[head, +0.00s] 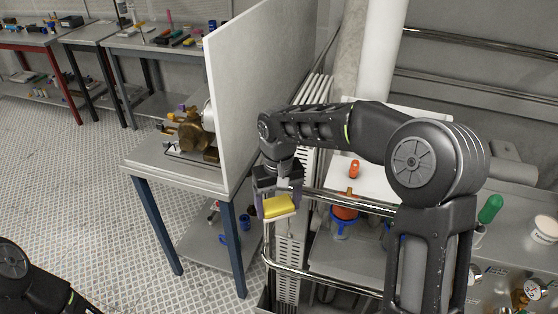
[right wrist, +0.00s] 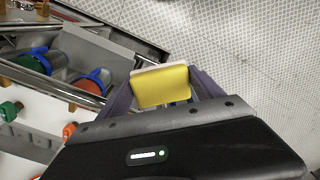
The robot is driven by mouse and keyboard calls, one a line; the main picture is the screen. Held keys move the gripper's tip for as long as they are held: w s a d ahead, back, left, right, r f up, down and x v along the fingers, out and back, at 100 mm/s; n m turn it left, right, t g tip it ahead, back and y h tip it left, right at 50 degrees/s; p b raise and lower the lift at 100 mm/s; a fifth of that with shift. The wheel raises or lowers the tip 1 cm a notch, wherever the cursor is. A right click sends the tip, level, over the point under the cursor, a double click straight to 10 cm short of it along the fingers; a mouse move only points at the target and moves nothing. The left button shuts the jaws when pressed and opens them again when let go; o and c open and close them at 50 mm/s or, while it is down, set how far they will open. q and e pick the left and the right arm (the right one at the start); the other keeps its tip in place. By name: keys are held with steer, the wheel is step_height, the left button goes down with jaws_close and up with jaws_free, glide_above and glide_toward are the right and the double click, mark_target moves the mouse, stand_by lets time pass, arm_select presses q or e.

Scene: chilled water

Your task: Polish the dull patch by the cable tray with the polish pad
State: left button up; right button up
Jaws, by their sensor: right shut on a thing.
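My right gripper (head: 278,198) is shut on the polish pad (head: 279,206), a yellow block with a pale backing. In the right wrist view the pad (right wrist: 160,86) sits between the fingers (right wrist: 165,96). The gripper holds it in the air, in front of the upright white panel and near a chrome rail. A pale perforated upright strip (head: 290,252), perhaps the cable tray, stands just below and behind the pad. I cannot make out a dull patch. My left arm shows at the lower left; its gripper is out of view.
A tall white panel (head: 250,75) stands on a blue-legged table (head: 150,165) left of my right gripper. Chrome rails (head: 340,282) and a grey shelf (head: 350,262) with blue and orange valves (head: 343,215) lie right. The patterned floor (head: 80,180) at left is open.

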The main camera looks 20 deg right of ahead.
steer(key=f, duration=0.1)
steer(key=f+b, duration=0.2)
steer(key=shift+w+d+f, duration=0.15)
steer(key=shift+w+d, duration=0.1)
steer(key=shift+d, duration=0.1)
steer(key=shift+s+a+f+b, duration=0.15)
steer(key=shift+f+b, duration=0.35)
steer(key=shift+b, duration=0.05)
steer(key=shift+f, duration=0.25)
steer(key=shift+r, duration=0.1)
